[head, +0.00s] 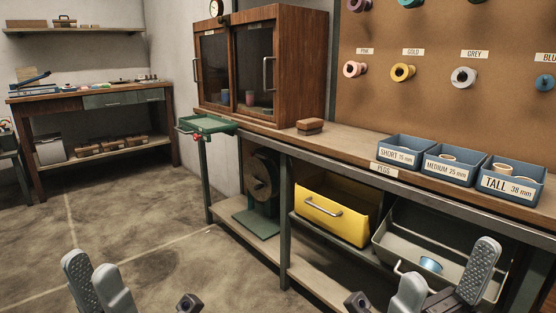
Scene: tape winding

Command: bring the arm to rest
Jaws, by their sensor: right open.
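My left gripper (97,276) is at the bottom left edge, above the floor. Its two grey fingers stand a little apart with nothing visible between them. My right gripper (443,280) is at the bottom right, in front of the lower shelf of the bench. Its fingers are spread wide and I see nothing held between them. The lower parts of both grippers are cut off by the frame.
The wooden bench (355,150) carries blue trays (450,166), a brown block (310,127) and a cabinet (310,70). Below are a yellow drawer (335,215) and a grey bin (400,248) holding a blue roll (431,264). The floor (150,235) at left is clear.

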